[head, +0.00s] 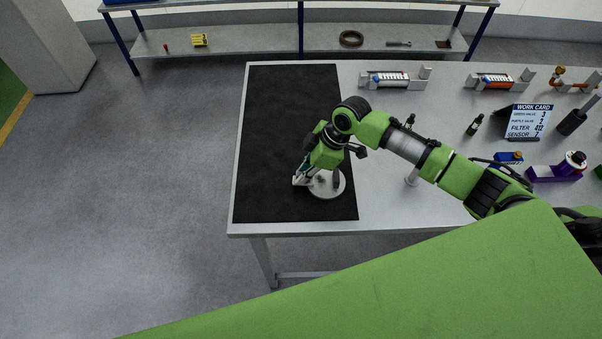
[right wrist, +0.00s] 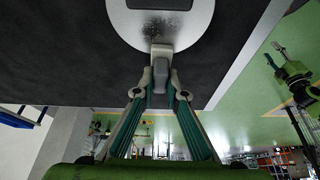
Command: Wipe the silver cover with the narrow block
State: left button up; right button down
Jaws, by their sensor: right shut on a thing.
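The silver cover (head: 341,186) is a round pale disc lying on the black mat (head: 285,110). In the right wrist view the cover (right wrist: 195,28) shows a dark speckled smudge near its middle and a dark rectangular part at the top edge. My right gripper (head: 303,178) is at the cover's left side in the head view. In the right wrist view its fingertips (right wrist: 161,88) are shut on the narrow block (right wrist: 161,53), a small grey piece. The block's far end overlaps the cover's near rim; whether it touches cannot be told. My left gripper is not in view.
The mat covers the left end of the grey table (head: 400,220). To the right stand two cylinder holders (head: 395,79) (head: 500,82), a work card (head: 530,120), small bottles and a purple-based part (head: 560,170). A shelf (head: 270,40) with several items stands behind.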

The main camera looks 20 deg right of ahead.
jog(key=shift+s+d+p, duration=0.2)
jog(key=shift+d, duration=0.65)
jog(key=shift+s+d+p, duration=0.25)
jog(key=shift+d, duration=0.6)
jog(key=shift+s+d+p, duration=0.2)
jog(key=shift+d, duration=0.75)
jog(key=shift+w+a+p, duration=0.15)
jog(key=shift+a+p, duration=0.05)
jog(key=shift+a, duration=0.65)
jog(key=shift+w+a+p, duration=0.15)
jog(key=shift+a+p, duration=0.05)
jog(key=shift+a, duration=0.6)
jog(key=shift+w+a, duration=0.15)
jog(key=shift+a, duration=0.7)
jog(key=shift+w+a, duration=0.3)
jog(key=shift+a, duration=0.35)
jog(key=shift+d, duration=0.1)
